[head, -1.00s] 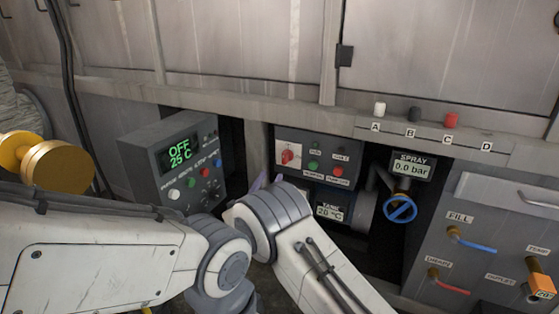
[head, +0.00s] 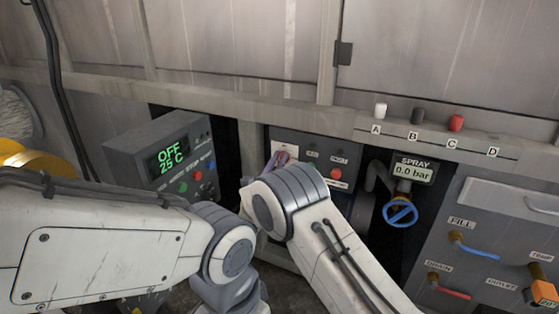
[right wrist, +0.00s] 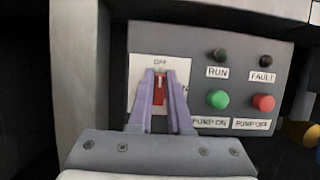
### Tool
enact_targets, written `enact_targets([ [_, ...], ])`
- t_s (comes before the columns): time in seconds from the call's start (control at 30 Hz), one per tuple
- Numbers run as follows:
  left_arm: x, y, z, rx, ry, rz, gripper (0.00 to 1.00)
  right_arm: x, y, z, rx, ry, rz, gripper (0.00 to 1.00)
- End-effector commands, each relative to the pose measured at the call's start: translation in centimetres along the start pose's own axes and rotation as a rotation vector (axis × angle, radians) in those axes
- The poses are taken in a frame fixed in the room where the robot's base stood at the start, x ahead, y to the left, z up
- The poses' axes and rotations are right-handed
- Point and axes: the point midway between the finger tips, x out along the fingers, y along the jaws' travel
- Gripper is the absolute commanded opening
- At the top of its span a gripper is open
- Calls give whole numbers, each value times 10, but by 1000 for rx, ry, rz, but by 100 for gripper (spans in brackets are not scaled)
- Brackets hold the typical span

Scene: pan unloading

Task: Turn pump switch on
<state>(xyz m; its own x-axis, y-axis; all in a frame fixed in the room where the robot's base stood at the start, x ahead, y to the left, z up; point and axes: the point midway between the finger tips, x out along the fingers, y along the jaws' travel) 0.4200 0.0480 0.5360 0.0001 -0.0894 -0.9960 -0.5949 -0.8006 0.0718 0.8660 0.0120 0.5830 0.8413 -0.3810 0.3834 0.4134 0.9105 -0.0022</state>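The grey pump panel (head: 350,150) is at the middle of the head view, partly hidden by my arm. In the right wrist view its red switch handle (right wrist: 159,90) stands upright on a white plate (right wrist: 140,72). My right gripper (right wrist: 161,75) has a purple finger on each side of the handle. The gap between the fingers is narrow, and I cannot tell whether they press on it. The right gripper (head: 281,158) hides the switch in the head view. My left gripper is out of view.
A green button (right wrist: 217,99) and a red button (right wrist: 263,102) sit right of the switch. A grey heater box (head: 150,160) reads OFF, 25 C. Further right are a blue valve wheel (head: 400,214) and a spray display (head: 412,171) at 0.0 bar.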

Motion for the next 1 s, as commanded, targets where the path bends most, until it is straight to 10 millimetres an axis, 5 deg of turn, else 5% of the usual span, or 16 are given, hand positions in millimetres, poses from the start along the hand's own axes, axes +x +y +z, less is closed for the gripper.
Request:
enact_targets([
  [0.47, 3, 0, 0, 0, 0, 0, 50, 5, -2, 1, 85, -1, -36, 0],
  [1.0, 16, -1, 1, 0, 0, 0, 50, 5, -7, -1, 514, -2, -212, 0],
])
